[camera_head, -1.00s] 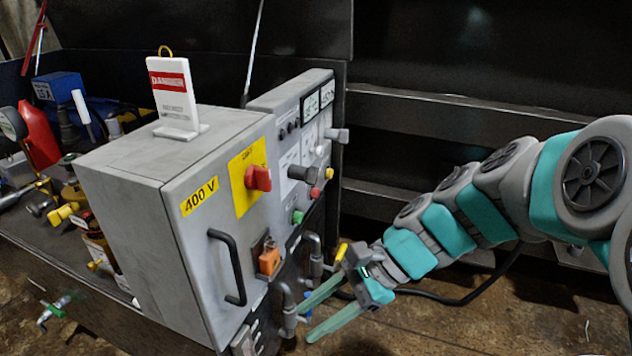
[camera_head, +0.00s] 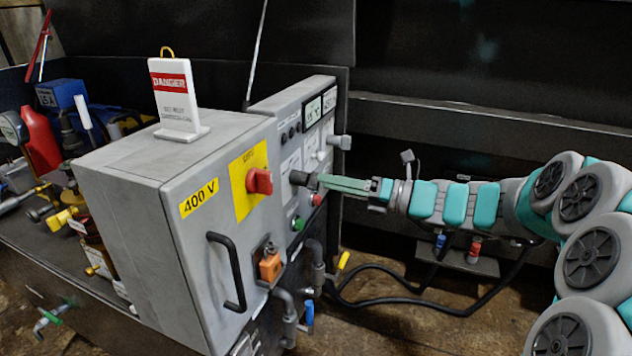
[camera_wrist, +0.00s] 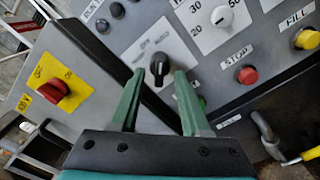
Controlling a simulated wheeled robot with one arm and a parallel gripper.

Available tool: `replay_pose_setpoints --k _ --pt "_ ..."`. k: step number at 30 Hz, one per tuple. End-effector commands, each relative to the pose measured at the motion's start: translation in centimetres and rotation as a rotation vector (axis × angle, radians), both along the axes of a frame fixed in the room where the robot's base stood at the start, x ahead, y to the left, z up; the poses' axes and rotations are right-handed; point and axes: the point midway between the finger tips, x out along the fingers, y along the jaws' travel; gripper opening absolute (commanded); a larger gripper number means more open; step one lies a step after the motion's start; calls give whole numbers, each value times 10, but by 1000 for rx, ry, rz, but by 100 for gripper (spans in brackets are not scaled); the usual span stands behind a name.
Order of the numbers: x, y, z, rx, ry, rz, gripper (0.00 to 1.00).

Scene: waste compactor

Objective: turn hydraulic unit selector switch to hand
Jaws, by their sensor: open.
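The black selector switch (camera_wrist: 159,66) sits on a white label plate on the grey panel, with lettering that looks like "OFF" above it. Its handle looks roughly upright in the wrist view; the smaller position lettering is too small to read. My gripper (camera_wrist: 160,76) is open, with one green finger on each side of the switch in that view. In the head view my gripper (camera_head: 320,182) points left at the dark switch knob (camera_head: 299,178), close in front of it. I cannot tell whether the fingers touch the knob.
A red stop button (camera_wrist: 247,75), a yellow fill button (camera_wrist: 306,39) and a white dial (camera_wrist: 221,16) are to the right. A red switch on a yellow plate (camera_head: 259,181) is on the protruding 400 V box (camera_head: 150,220). Pipes and black cables hang below.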

Motion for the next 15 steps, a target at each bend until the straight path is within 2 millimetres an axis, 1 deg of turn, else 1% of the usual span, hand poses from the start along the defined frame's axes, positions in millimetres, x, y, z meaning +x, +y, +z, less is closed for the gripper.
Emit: replay_pose_setpoints --k 1,6,10,15 --pt "2 9 -2 -1 -1 4 46" --pt "10 29 -2 -5 0 1 46" --pt "13 36 -1 -4 -1 1 46" --pt "14 38 0 -3 -1 0 46"
